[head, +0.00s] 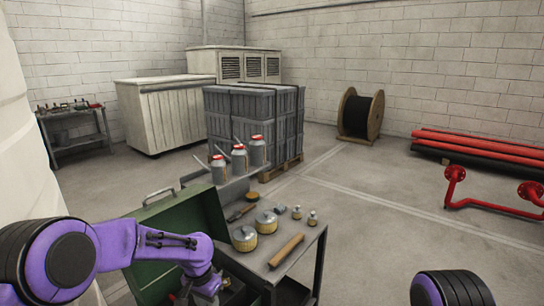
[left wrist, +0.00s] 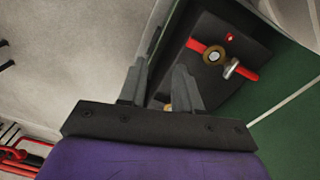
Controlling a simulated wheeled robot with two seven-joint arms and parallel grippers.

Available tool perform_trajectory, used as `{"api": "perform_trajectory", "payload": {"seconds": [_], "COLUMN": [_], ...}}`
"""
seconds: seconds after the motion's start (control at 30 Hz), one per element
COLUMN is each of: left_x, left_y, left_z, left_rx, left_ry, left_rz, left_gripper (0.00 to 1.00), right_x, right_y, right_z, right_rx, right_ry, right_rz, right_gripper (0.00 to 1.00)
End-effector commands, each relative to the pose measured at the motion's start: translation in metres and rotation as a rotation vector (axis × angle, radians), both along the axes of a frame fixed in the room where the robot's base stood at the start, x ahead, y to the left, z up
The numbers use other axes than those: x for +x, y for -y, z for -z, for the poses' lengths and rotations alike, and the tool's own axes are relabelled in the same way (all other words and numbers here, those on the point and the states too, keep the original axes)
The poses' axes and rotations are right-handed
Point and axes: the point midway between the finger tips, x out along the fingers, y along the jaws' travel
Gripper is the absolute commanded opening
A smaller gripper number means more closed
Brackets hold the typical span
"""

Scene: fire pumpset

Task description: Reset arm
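My left arm (head: 150,243) comes in from the left, reaching over the open green toolbox (head: 205,213). In the left wrist view my left gripper (left wrist: 160,66) has its two grey fingers apart, with nothing seen between them. Beyond the fingers is a dark tray (left wrist: 251,58) holding a red-handled tool (left wrist: 247,74) and a brass ring (left wrist: 213,57), against a green surface (left wrist: 287,132). Of my right arm only a purple and black part (head: 452,289) shows at the bottom right; its gripper is out of view.
Red pipes (head: 480,140) lie at the right.

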Motion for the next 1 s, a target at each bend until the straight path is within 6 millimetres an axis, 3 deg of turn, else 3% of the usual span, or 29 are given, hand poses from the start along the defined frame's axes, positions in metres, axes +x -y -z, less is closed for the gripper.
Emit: {"api": "perform_trajectory", "payload": {"seconds": [0.17,0.37,0.47,0.57,0.63,0.7,0.8,0.9,1.0], "left_x": [-0.023,-0.068,-0.103,-0.156,-0.203,-0.249,-0.303,-0.339,-0.355], "left_y": [0.004,0.004,-0.001,-0.016,-0.035,-0.058,-0.09,-0.113,-0.125], "left_z": [0.042,0.103,0.138,0.173,0.191,0.198,0.192,0.179,0.17], "left_rx": [-0.043,-0.093,-0.108,-0.099,-0.068,-0.02,0.062,0.131,0.166], "left_ry": [0.004,0.024,0.042,0.077,0.116,0.169,0.249,0.313,0.352], "left_rz": [-0.084,-0.243,-0.358,-0.514,-0.64,-0.758,-0.887,-0.961,-0.995], "left_gripper": [0.33,0.33,0.33,0.33,0.33,0.33,0.33,0.33,0.33], "right_x": [0.0,0.0,0.0,0.0,0.0,0.0,0.0,0.0,0.0], "right_y": [0.0,0.0,0.0,0.0,0.0,0.0,0.0,0.0,0.0], "right_z": [0.0,0.0,0.0,0.0,0.0,0.0,0.0,0.0,0.0], "right_rx": [-0.001,0.0,0.0,0.0,0.0,0.0,0.0,0.0,0.0], "right_ry": [0.001,0.0,0.0,0.0,0.0,0.0,0.0,0.0,0.0], "right_rz": [0.0,0.0,0.0,0.0,0.0,0.0,0.0,0.0,0.0], "right_gripper": [0.0,0.0,0.0,0.0,0.0,0.0,0.0,0.0,0.0]}}
